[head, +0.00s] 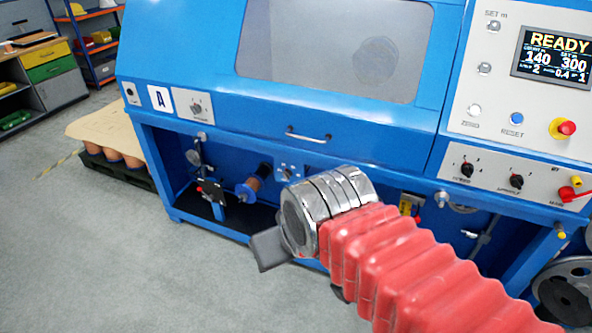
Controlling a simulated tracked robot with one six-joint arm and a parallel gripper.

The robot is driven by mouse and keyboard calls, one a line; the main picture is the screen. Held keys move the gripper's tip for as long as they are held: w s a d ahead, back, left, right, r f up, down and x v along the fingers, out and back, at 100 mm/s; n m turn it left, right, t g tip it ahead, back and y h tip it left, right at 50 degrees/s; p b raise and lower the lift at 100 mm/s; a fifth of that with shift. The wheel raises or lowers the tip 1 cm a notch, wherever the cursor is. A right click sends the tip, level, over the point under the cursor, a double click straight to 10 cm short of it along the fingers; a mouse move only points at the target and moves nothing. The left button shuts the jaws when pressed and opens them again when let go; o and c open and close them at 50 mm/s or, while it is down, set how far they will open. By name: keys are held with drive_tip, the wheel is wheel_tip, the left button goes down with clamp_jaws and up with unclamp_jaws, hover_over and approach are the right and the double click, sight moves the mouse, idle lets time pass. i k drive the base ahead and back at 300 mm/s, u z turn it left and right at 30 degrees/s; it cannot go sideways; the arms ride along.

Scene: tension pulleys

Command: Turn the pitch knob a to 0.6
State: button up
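Only a dark grey part shows past the metal wrist, so I cannot tell whether the fingers are open. The display (556,55) reads READY, 140, 300, 2, 0.4 and 1.
The blue machine has a front handle (308,137), a window (335,45) and a right panel with rotary knobs (467,169), a red button (566,128) and a red-handled switch (568,193). A spool (250,187) sits in the lower bay. Grey floor (90,240) is free at left.

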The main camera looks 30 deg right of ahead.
sight(287, 173)
drive_tip(key=i, duration=0.6)
drive_tip(key=u, duration=0.55)
drive_tip(key=i, duration=0.65)
drive_tip(key=u, duration=0.5)
